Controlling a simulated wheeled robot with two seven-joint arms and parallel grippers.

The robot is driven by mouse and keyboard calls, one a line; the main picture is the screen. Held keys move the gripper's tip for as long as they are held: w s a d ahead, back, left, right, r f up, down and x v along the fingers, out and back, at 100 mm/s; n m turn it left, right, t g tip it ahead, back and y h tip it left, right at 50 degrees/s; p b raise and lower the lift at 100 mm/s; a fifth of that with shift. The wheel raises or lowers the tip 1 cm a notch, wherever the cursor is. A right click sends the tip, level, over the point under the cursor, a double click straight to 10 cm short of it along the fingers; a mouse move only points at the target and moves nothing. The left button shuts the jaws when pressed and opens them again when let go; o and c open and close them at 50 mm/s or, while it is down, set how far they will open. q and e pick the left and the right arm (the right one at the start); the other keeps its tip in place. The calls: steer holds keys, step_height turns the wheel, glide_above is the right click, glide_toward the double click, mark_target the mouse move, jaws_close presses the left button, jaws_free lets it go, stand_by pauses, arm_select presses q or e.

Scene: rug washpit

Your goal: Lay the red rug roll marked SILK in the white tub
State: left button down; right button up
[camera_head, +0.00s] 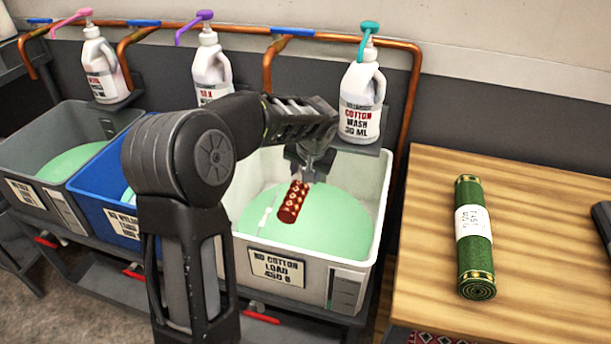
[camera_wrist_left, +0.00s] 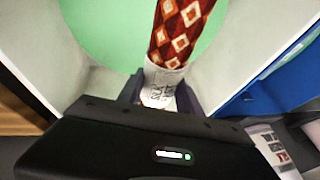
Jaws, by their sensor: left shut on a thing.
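The red rug roll (camera_head: 293,203) with cream diamonds is held steeply tilted inside the white tub (camera_head: 384,215), over its green liquid (camera_head: 335,222). I cannot tell whether its lower end touches the liquid. My left gripper (camera_head: 308,168) is above it, shut on its upper part. In the left wrist view the roll (camera_wrist_left: 182,30) sticks out past the left gripper (camera_wrist_left: 158,92), which is at its white paper band; the lettering there is too blurred to read surely. My right gripper is not clearly seen.
A blue tub (camera_head: 92,198) and a grey tub (camera_head: 30,165) stand left of the white one. A bottle marked COTTON WASH (camera_head: 361,105) stands on a shelf behind it. A green rug roll (camera_head: 474,252) lies on the wooden table (camera_head: 540,290) at right. A dark object (camera_head: 604,222) is cut off at the right edge.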

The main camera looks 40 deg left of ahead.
stand_by(0.3)
arm_select(q)
step_height(320, 180, down, 20)
steer(key=b, duration=1.3)
steer(key=shift+r, duration=0.1)
steer(key=shift+f+b, duration=0.7)
steer(key=shift+f, duration=0.15)
arm_select(e)
step_height(320, 180, down, 14)
steer(key=w+d, duration=0.1)
steer(key=shift+w+d+f, duration=0.15)
steer(key=shift+w+d, duration=0.1)
arm_select(q)
steer(key=shift+f, duration=0.2)
arm_select(e)
steer(key=shift+f, duration=0.2)
arm_select(q)
steer(key=c, duration=0.7)
jaws_free()
